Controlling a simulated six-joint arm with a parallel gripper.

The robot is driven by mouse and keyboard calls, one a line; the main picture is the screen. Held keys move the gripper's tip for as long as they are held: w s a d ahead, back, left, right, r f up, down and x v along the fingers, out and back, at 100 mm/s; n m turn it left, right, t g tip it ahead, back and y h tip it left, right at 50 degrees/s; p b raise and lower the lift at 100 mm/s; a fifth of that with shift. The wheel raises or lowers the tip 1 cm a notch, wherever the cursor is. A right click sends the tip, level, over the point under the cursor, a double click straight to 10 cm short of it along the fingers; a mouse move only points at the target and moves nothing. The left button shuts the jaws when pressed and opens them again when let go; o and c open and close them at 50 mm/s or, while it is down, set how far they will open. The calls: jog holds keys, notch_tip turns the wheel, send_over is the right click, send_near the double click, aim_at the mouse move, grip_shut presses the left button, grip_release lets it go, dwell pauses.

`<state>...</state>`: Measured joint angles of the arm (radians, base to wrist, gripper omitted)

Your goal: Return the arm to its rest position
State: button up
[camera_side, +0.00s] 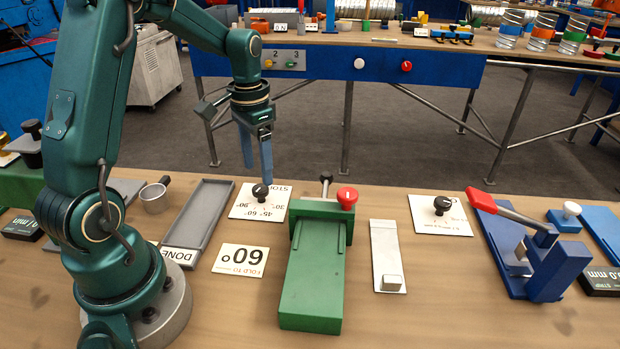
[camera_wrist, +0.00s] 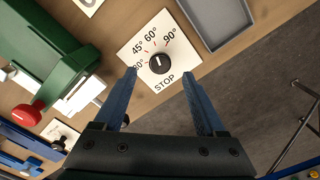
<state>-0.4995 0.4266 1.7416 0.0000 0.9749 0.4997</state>
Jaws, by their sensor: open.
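My gripper (camera_side: 254,150) hangs above the back edge of the wooden bench, pointing down, with its blue fingers apart and nothing between them. In the wrist view the open fingers (camera_wrist: 162,100) frame the white angle plate (camera_wrist: 134,47) with its black knob (camera_wrist: 159,63). The plate is marked 45°, 60°, 90° and STOP. In the side view the knob (camera_side: 260,191) is on its plate (camera_side: 246,207) a little below and in front of my fingertips, which look clear of it.
A green fixture (camera_side: 312,275) with a red knob (camera_side: 347,197) stands right of the plate. A grey DONE tray (camera_side: 197,220) lies to the left. A blue tool with a red lever (camera_side: 505,208) is at right. Floor shows behind the bench.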

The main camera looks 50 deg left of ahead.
jog(key=shift+r, duration=0.3)
jog(key=shift+w+d+r, duration=0.1)
jog(key=shift+d, duration=0.05)
jog(key=s+d+r+m+t, duration=0.2)
jog(key=s+d+r+t, duration=0.35)
jog(key=d+r, duration=0.6)
jog(key=s+d+f+n, duration=0.2)
jog(key=s+f, duration=0.1)
jog(key=s, duration=0.3)
jog(key=shift+d+f, duration=0.2)
jog(key=shift+d, duration=0.05)
